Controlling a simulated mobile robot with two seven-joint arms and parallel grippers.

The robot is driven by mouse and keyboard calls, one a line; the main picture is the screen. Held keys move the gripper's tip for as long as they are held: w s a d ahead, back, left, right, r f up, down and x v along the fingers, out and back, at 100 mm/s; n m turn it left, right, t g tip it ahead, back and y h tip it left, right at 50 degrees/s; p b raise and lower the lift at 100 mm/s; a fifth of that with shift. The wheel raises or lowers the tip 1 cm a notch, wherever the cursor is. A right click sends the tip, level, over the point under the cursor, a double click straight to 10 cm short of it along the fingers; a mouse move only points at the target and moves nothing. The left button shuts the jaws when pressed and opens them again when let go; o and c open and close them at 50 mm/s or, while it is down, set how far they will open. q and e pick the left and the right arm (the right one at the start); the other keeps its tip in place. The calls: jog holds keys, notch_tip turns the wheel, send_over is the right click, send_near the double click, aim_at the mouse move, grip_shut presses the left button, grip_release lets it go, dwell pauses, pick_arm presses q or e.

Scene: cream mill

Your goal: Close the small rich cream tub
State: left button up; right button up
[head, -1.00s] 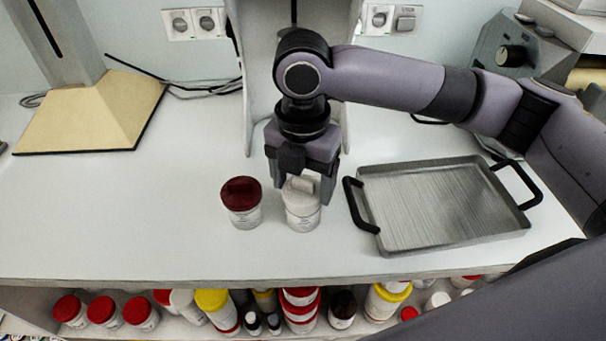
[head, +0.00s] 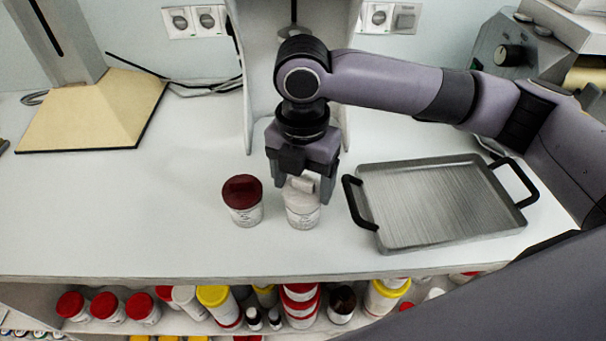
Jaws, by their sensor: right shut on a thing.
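Two small tubs stand side by side on the white counter. The left tub (head: 243,211) is white with a dark red lid (head: 240,190) on it. The right tub (head: 303,217) is white with a white lid (head: 299,188) that has a raised grip. I cannot read the labels, so I cannot tell which is the rich cream. My right gripper (head: 303,188) points down over the right tub and is shut on its white lid. The lid is at the tub's mouth; whether it is fully seated I cannot tell. My left gripper is out of view.
A metal tray (head: 440,205) with black handles lies just right of the white-lidded tub. Several jars and bottles (head: 215,297) stand on the shelf below the counter's front edge. The counter's left side is clear up to a beige-based stand (head: 90,115).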

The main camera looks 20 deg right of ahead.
dwell(0.3)
jog(key=o, duration=1)
jog(key=shift+r, duration=0.15)
jog(key=shift+r, duration=2.35)
grip_shut()
jog(key=shift+f, duration=1.2)
